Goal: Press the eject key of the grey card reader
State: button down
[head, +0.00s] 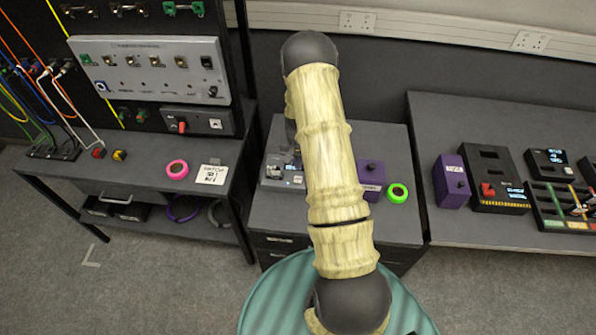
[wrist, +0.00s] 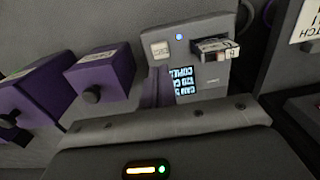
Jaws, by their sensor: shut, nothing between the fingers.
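The grey card reader (head: 268,184) stands on the grey cabinet, just left of my arm in the head view. In the wrist view the reader (wrist: 213,75) shows upside down, with a lit blue lamp, a small lit screen (wrist: 183,80) and a card (wrist: 215,47) sticking out of its slot. A pale labelled key (wrist: 160,49) sits beside the lamp; its lettering is too small to read surely. My gripper (wrist: 158,72) is shut and empty, its fingertips appearing just short of the key. I cannot tell the gap. My arm hides part of the cabinet.
A purple box (head: 372,178) with a black knob and a green tape roll (head: 397,193) stand right of my arm. Another purple box (head: 452,182) and black devices (head: 497,180) are on the right bench. A pink roll (head: 177,169) lies on the left bench.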

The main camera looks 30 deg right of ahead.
aim_at(298, 179)
jog(key=shift+f+p, duration=1.35)
jog(key=shift+f, duration=1.75)
jog(key=shift+f, duration=0.15)
